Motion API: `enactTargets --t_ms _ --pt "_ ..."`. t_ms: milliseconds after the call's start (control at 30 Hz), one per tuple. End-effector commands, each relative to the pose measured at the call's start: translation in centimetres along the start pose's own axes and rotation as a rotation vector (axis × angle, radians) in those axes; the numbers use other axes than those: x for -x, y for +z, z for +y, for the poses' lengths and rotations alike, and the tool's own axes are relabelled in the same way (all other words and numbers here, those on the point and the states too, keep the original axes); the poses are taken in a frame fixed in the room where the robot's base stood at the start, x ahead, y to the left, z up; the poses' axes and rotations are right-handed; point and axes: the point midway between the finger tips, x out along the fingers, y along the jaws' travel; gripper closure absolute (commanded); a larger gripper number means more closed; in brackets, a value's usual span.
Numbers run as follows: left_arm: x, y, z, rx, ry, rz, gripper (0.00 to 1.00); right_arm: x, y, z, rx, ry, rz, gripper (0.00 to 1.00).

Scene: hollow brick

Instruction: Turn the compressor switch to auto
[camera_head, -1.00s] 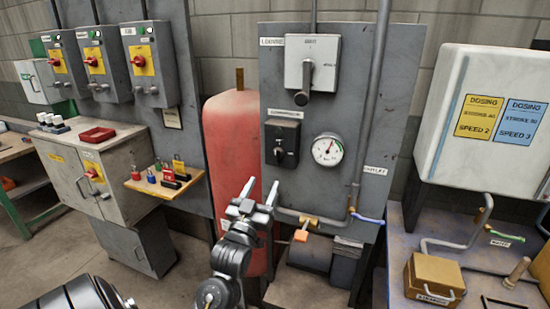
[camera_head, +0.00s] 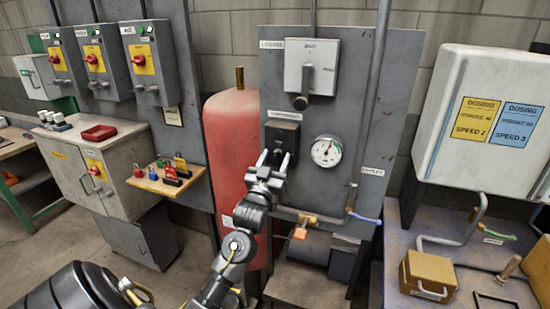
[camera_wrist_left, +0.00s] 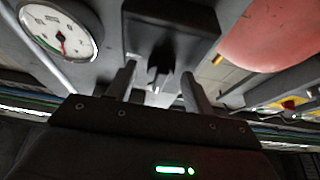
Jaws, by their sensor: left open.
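The compressor switch (camera_head: 283,139) is a dark box with a black knob on the grey panel, below the louvre switch. My left gripper (camera_head: 275,160) is in front of its lower part, and its fingers cover part of the knob. In the left wrist view the switch box (camera_wrist_left: 170,28) is at the top, with the knob (camera_wrist_left: 158,74) between the two open fingers of my left gripper (camera_wrist_left: 160,92). The fingers look apart from the knob; contact cannot be told. The knob's exact setting is not readable. My right gripper is not in view.
A pressure gauge (camera_head: 326,150) is just right of the switch. The louvre switch (camera_head: 312,68) is above. A red tank (camera_head: 231,150) stands left of the panel.

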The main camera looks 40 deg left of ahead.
Motion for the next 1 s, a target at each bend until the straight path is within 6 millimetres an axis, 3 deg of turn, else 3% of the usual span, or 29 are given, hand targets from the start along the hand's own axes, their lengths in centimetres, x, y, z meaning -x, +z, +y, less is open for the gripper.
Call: enactTargets --t_ms 233,567,1000 --pt "-0.02 0.03 0.02 0.0 0.0 0.0 0.51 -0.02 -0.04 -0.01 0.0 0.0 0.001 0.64" --pt "0.0 0.03 0.02 0.0 0.001 0.0 0.92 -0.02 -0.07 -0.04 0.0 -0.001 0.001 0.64" --pt "-0.07 -0.06 -0.06 -0.112 0.048 0.0 0.93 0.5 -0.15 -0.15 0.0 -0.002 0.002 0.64"
